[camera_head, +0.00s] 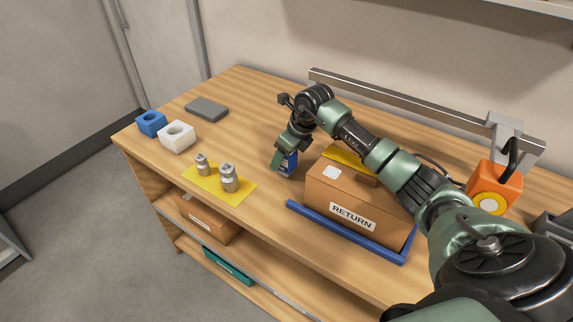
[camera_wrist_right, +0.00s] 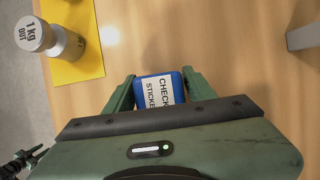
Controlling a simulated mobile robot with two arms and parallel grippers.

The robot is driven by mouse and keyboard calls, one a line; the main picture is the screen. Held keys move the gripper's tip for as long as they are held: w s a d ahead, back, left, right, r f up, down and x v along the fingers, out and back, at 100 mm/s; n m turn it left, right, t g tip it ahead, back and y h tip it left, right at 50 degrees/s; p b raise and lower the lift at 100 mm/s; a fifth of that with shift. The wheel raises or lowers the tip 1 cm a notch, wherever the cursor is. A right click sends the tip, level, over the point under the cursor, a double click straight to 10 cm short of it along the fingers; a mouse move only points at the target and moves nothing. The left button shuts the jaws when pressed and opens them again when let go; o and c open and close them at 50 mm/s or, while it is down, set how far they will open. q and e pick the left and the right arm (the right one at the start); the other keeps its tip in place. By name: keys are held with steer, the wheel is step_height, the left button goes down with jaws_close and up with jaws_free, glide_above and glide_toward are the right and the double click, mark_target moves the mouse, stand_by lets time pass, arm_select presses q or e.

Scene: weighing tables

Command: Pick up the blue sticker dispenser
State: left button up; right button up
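The blue sticker dispenser (camera_wrist_right: 158,88) has a white label reading CHECK STICKERS. In the right wrist view it sits between the two fingers of my right gripper (camera_wrist_right: 158,82), with no clear gap on either side. In the head view the dispenser (camera_head: 291,163) is partly hidden by my right gripper (camera_head: 284,164), which points down at the table left of the RETURN box. I cannot tell whether the dispenser is lifted off the wood.
A cardboard RETURN box (camera_head: 338,199) stands on a blue tray (camera_head: 296,206) to the right. Two metal weights (camera_head: 229,180) stand on a yellow mat (camera_head: 206,187). Blue (camera_head: 151,122) and white (camera_head: 177,138) blocks and a grey slab (camera_head: 207,109) lie at the left. An orange block (camera_head: 494,183) is far right.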

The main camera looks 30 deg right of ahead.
jaws_close()
step_height(320, 180, up, 20)
steer(key=b, duration=0.2)
steer(key=shift+b, duration=0.4)
